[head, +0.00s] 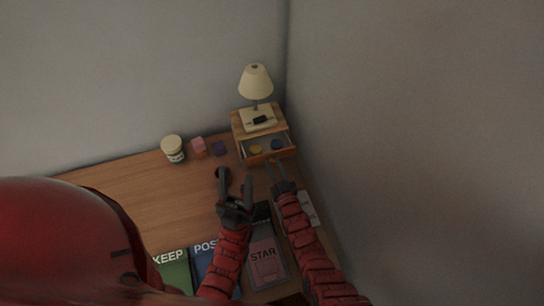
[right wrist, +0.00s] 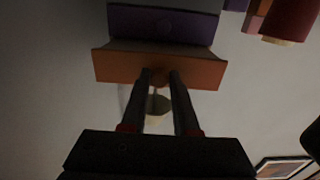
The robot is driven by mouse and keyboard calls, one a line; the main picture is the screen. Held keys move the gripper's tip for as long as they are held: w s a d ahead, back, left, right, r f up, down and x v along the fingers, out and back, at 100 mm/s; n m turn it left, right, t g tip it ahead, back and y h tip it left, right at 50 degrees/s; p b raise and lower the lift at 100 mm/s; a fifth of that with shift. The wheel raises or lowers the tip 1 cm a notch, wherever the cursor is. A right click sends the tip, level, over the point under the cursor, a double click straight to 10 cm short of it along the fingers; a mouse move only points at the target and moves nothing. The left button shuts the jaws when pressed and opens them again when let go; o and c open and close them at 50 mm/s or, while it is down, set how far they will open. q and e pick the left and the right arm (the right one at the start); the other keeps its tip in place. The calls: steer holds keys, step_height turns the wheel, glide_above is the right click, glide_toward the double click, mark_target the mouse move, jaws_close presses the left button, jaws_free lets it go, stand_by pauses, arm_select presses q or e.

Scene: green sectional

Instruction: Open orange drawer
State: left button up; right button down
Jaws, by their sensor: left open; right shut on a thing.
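The orange drawer (head: 271,157) is in the small wooden cabinet (head: 246,122) at the back right of the table. It stands pulled out, with a yellow round thing (head: 256,149) and a blue round thing (head: 277,144) inside. In the right wrist view its orange front (right wrist: 115,69) has a small round knob (right wrist: 160,77). My right gripper (head: 281,183) is at the drawer front, and its fingers (right wrist: 161,78) are shut on the knob. My left gripper (head: 235,180) is open and empty above the table, left of the drawer.
A lamp (head: 256,82) and a small dark thing (head: 260,119) stand on the cabinet. A jar (head: 173,149), a pink block (head: 198,147) and a purple block (head: 219,149) sit to its left. Books (head: 265,262) lie in front. A wall is close on the right.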

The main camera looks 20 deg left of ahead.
steer(key=c, duration=0.7)
jaws_free()
steer(key=shift+w, duration=0.1)
steer(key=shift+o, duration=0.2)
steer(key=shift+r, duration=0.75)
steer(key=shift+a+r, duration=0.1)
steer(key=shift+r, duration=0.8)
steer(key=s+d+r+b, duration=0.1)
steer(key=s+d+b, duration=0.1)
steer(key=s, duration=0.5)
steer(key=s+d+b, duration=0.2)
steer(key=s+b, duration=0.1)
steer(key=s, duration=0.5)
steer(key=shift+s+r+b, duration=0.3)
steer(key=shift+r+b, duration=0.05)
